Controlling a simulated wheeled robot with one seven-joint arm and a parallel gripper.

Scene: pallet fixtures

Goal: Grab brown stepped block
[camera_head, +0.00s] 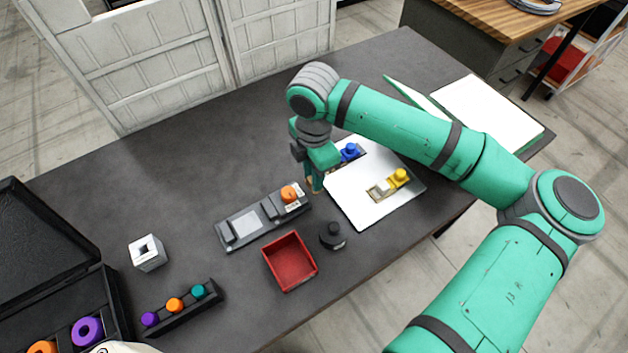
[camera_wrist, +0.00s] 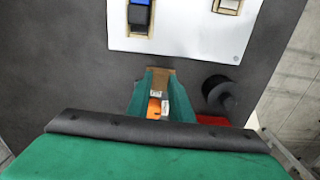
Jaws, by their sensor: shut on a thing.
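My gripper (camera_head: 315,184) points down at the left edge of the white pallet board (camera_head: 354,212). Its green fingers (camera_wrist: 163,88) are shut on the brown stepped block (camera_wrist: 160,76). In the wrist view the block's brown top shows between the fingertips. In the head view only a small brown bit shows at the fingertips, and the fingers hide the rest. I cannot tell whether the block touches the surface below.
The pallet board carries a blue piece (camera_head: 349,151) and a yellow piece (camera_head: 398,176). A grey fixture (camera_head: 245,223) with an orange knob (camera_head: 290,193) lies left of the gripper. A red bin (camera_head: 290,262) and a black round piece (camera_head: 332,235) stand in front.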

